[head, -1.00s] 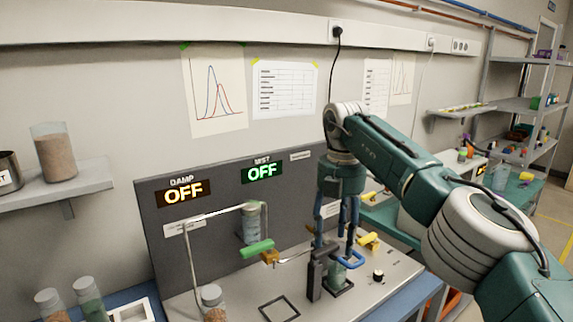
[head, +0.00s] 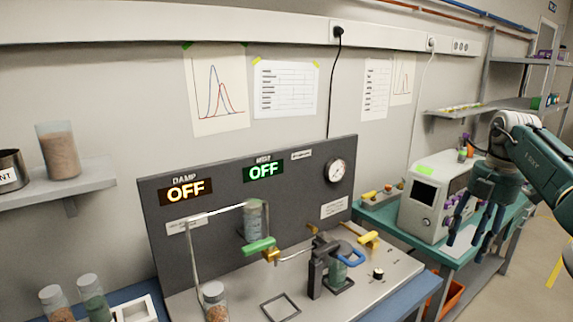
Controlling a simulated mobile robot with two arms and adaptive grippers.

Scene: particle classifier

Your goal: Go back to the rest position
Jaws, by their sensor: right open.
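My right gripper (head: 468,240) hangs at the right of the head view, fingers pointing down and apart, empty. It is in front of the green side table, clear of the classifier machine (head: 238,165). The machine's grey panel shows two displays, DAMP (head: 185,190) and MIST (head: 263,171), both reading OFF. My left gripper is out of view.
A white device (head: 430,205) stands on the green table (head: 385,213) behind my right gripper. A jar of brown grains (head: 58,150) sits on the left wall shelf (head: 60,190). Jars stand at bottom left. Metal shelves (head: 490,105) are at the back right.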

